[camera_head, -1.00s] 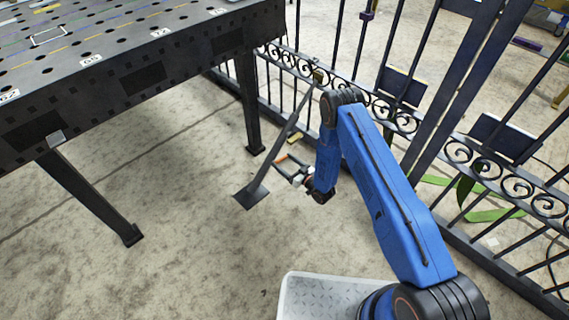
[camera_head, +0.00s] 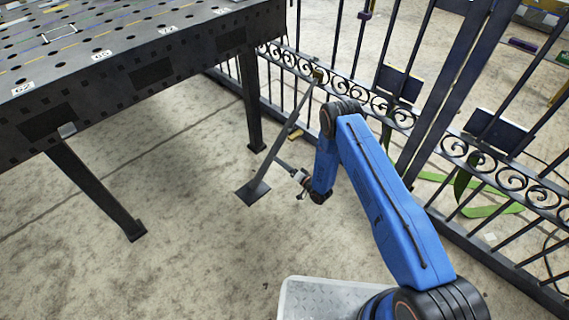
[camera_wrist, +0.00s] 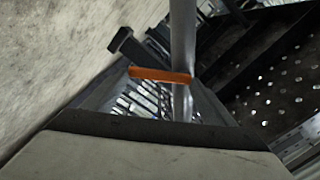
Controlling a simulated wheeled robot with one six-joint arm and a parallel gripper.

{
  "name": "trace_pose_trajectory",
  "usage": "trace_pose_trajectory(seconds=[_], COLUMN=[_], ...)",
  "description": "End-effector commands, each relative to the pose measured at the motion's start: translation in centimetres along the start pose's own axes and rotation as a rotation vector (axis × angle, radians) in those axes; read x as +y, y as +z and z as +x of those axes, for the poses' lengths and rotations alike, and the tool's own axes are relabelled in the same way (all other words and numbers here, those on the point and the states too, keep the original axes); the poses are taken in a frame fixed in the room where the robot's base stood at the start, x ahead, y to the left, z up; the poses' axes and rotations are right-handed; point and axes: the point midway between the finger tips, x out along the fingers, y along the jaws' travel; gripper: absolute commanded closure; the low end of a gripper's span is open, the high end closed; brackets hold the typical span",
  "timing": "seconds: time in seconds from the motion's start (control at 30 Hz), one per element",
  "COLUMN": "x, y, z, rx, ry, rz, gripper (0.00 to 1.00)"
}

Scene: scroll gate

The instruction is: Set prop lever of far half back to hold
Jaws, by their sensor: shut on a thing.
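The prop lever of the far half (camera_head: 292,124) is a thin grey bar. It leans from the scrolled rail of the gate down to a flat foot plate (camera_head: 253,192) on the floor. My gripper (camera_head: 280,162) is at the bar's lower part, shut on it. In the wrist view the bar (camera_wrist: 183,45) runs upright through the picture, with an orange strip (camera_wrist: 160,75) crossing in front of it. The exact contact between the fingers and the bar is hard to make out.
A dark perforated table (camera_head: 120,75) stands at the left, its leg (camera_head: 253,105) close behind the bar. The dark scroll gate (camera_head: 400,118) runs along the right. Green straps (camera_head: 490,211) lie beyond it. The concrete floor at front left is clear.

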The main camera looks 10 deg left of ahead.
Motion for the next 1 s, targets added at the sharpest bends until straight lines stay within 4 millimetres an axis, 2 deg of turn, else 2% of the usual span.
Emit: trace_pose_trajectory(seconds=[0.5, 1.0], x=[0.0, -0.2], y=[1.8, 2.4], z=[-0.1, -0.1], rx=[0.001, 0.002], ry=[0.002, 0.002], rz=[0.427, 0.583], gripper=[0.62, 0.62])
